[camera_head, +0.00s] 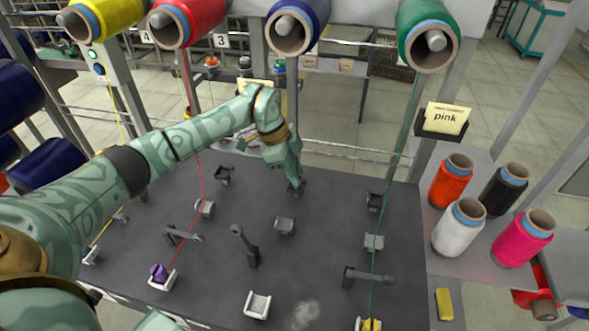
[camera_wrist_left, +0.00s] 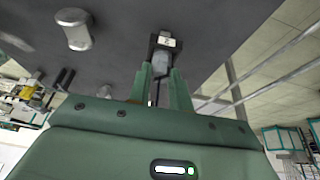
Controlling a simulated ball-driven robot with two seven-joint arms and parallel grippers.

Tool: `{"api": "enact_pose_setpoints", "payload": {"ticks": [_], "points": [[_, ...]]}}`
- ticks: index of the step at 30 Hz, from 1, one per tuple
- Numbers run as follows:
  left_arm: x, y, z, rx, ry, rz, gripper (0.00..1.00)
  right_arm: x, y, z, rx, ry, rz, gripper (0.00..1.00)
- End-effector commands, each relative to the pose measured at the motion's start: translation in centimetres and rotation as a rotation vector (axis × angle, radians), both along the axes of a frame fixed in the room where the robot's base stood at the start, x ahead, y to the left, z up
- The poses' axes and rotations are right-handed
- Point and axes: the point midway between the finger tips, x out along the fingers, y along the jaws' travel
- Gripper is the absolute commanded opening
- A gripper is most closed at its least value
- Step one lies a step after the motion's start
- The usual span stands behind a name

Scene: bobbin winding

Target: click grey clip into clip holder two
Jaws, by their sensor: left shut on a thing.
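My left gripper (camera_head: 296,184) reaches across the grey board and points down at its far middle. In the left wrist view its two fingers (camera_wrist_left: 161,88) are shut on a small grey clip (camera_wrist_left: 160,66). The clip is right at a dark clip holder (camera_wrist_left: 165,42) with a small white label; the label is too small to read. In the head view the gripper largely hides the clip and the dark holder. I cannot tell whether the clip is seated in the holder or only touching it. My right gripper is not in view.
A red thread (camera_head: 202,180) and a green thread (camera_head: 391,170) run down beside my arm.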

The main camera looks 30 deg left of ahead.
Motion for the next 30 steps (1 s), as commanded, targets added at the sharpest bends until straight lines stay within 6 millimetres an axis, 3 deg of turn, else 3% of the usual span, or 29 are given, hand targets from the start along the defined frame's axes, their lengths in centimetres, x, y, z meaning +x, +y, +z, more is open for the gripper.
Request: {"api": "enact_pose_setpoints", "payload": {"ticks": [1,3,14,24,30], "points": [[0.0,0.0,0.1,0.0,-0.001,0.0,0.29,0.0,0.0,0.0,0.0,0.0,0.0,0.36],[0.0,0.0,0.1,0.0,-0.001,0.0,0.46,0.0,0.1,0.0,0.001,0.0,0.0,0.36],[0.0,0.3,0.8,0.001,-0.003,0.001,0.46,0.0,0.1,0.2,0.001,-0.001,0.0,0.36],[-0.6,3.0,7.6,0.002,-0.005,0.001,0.46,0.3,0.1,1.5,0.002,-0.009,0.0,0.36],[-0.9,4.2,10.5,0.001,-0.003,0.001,0.46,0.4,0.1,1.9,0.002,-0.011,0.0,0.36]]}}
